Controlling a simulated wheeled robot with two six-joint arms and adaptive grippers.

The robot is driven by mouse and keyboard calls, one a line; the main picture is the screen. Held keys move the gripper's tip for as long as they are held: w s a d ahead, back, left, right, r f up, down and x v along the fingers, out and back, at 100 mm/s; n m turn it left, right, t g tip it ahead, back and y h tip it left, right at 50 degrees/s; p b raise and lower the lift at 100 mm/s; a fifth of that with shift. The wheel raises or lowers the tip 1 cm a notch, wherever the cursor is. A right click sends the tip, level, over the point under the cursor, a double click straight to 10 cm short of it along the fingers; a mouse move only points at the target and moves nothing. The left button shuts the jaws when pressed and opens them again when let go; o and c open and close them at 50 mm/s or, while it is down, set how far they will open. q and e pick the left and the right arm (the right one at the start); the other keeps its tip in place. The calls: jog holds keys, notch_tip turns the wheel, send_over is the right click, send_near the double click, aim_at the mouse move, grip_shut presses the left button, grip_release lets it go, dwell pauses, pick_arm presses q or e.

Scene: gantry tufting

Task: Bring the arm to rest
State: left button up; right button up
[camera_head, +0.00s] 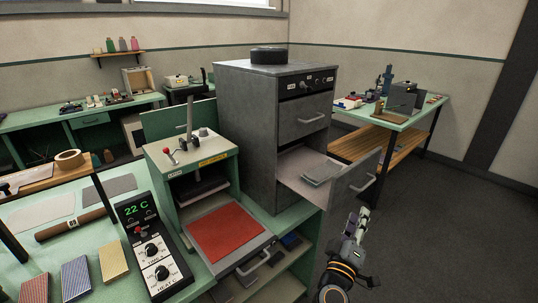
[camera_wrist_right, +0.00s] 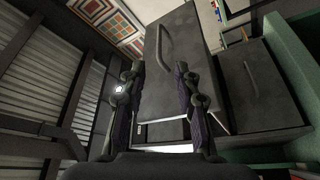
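My right gripper (camera_head: 364,214) is in the lower right of the head view, in front of and below the pulled-out drawer (camera_head: 354,183) of the grey cabinet (camera_head: 250,130). In the right wrist view its two fingers (camera_wrist_right: 160,72) stand apart with nothing held between them. The drawer front (camera_wrist_right: 190,50) and its bar handle (camera_wrist_right: 166,46) show beyond the fingers, and the handle looks clear of them. A flat grey plate (camera_head: 322,172) lies in the open drawer. My left gripper is not in view.
A green press (camera_head: 192,165) with a red pad (camera_head: 228,233) on its pulled-out tray stands left of the cabinet. A controller (camera_head: 152,248) reading 22 C is beside it. Another bench (camera_head: 405,120) stands at the back right. The dark floor (camera_head: 460,240) at right is clear.

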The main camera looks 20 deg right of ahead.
notch_tip(320, 180, down, 24)
jog(key=w+a+n+g+y, duration=0.2)
jog(key=a+n+y, duration=0.1)
jog(key=y, duration=0.4)
jog(key=s+a+f+g+y, duration=0.2)
jog(key=s+f, duration=0.2)
jog(key=f, duration=0.6)
jog(key=s+a+f+g+y, duration=0.15)
jog(key=s+f, duration=0.25)
jog(key=f, duration=0.7)
jog(key=s+a+f+m+g+y, duration=0.1)
jog(key=s+f+g, duration=0.1)
jog(key=s+f, duration=0.4)
jog(key=s+a+f+m+g+y, duration=0.1)
jog(key=s+f, duration=0.5)
jog(key=s, duration=0.7)
jog(key=s+a+f+m+g+y, duration=0.1)
jog(key=s+f+m+g+y, duration=0.1)
jog(key=s+f, duration=0.4)
jog(key=s+g, duration=0.1)
jog(key=s, duration=0.3)
jog(key=shift+a+f+m+g, duration=0.15)
jog(key=shift+f+m+g, duration=0.05)
jog(key=shift+m+g, duration=0.15)
